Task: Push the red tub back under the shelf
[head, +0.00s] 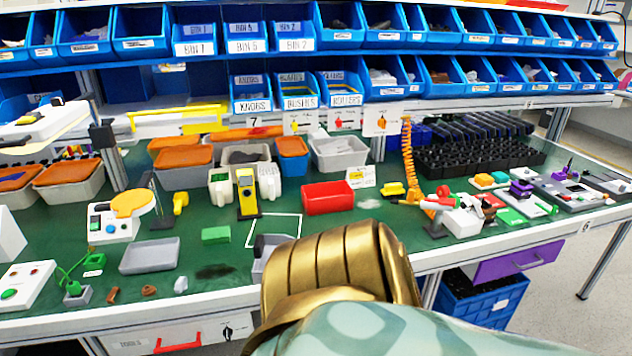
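The red tub (328,200) stands upright on the green bench top, near the middle of the head view. It is in front of the shelf (460,105), whose lower level carries blue bins above the back of the bench. The tub's front and rim show clearly and nothing touches it from my side. A gold and pale teal part of my arm fills the bottom centre, below the tub in the picture. Neither gripper can be made out in the head view.
A grey tub (340,154) and a blue tub with an orange lid (292,156) stand behind the red tub. A yellow and black meter (247,193) stands to its left, and a small yellow piece (392,189) lies to its right.

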